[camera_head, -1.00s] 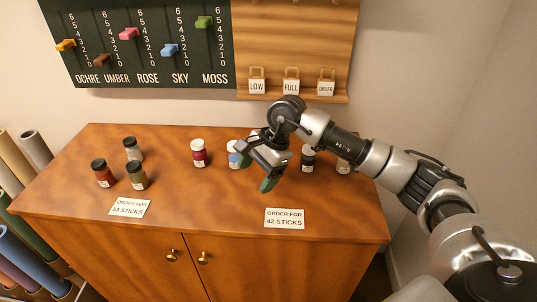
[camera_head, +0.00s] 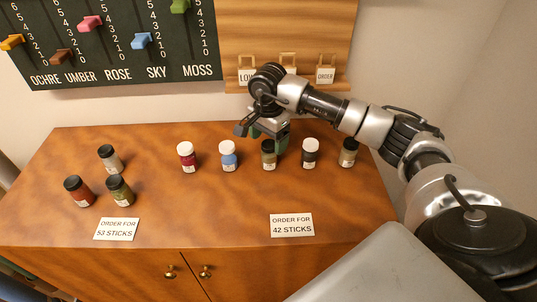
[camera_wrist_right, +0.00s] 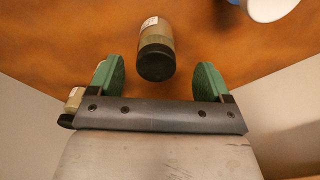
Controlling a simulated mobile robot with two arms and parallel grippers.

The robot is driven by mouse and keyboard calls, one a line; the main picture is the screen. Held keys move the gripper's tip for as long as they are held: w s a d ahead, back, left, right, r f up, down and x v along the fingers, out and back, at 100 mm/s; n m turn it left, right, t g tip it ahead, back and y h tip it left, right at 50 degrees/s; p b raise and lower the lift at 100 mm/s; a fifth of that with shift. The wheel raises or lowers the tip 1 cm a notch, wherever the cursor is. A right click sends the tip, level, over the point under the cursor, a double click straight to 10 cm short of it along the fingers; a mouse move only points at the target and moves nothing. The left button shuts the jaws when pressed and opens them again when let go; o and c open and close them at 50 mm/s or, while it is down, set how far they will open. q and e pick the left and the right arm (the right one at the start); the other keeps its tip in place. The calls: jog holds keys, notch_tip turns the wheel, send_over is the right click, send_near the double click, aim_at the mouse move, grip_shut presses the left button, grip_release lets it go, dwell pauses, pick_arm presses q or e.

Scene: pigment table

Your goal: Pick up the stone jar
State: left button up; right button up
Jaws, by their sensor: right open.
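A greyish-beige jar with a dark lid (camera_head: 348,152), at the right end of the back row, looks most like stone. A similar pale jar with a dark lid (camera_head: 110,158) stands at the left. My right gripper (camera_head: 269,134) is open and empty above the back row, by an olive-brown jar with a dark lid (camera_head: 269,156). In the right wrist view a dark-lidded, brownish jar (camera_wrist_right: 154,50) stands ahead of the gap between the green fingertips; it looks like the olive-brown one. A pale jar (camera_wrist_right: 74,98) is partly hidden beside the left finger. My left gripper is not in view.
Crimson (camera_head: 187,158), blue (camera_head: 228,156) and black (camera_head: 309,154) white-lidded jars share the back row. Red (camera_head: 78,192) and olive (camera_head: 120,192) jars stand at left. Order cards (camera_head: 291,225) lie near the front edge. The wall is close behind; the table's middle front is clear.

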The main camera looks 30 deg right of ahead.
aim_at(269, 153)
jog(key=f, duration=0.1)
jog(key=f+p, duration=0.1)
jog(key=f, duration=0.2)
jog(key=shift+s+f, duration=0.25)
jog(key=shift+s, duration=0.05)
jog(key=shift+f, duration=0.25)
jog(key=shift+c, duration=0.3)
jog(key=c, duration=0.5)
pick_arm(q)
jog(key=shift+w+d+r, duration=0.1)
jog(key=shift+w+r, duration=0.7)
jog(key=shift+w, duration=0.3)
pick_arm(e)
jog(key=c, duration=0.5)
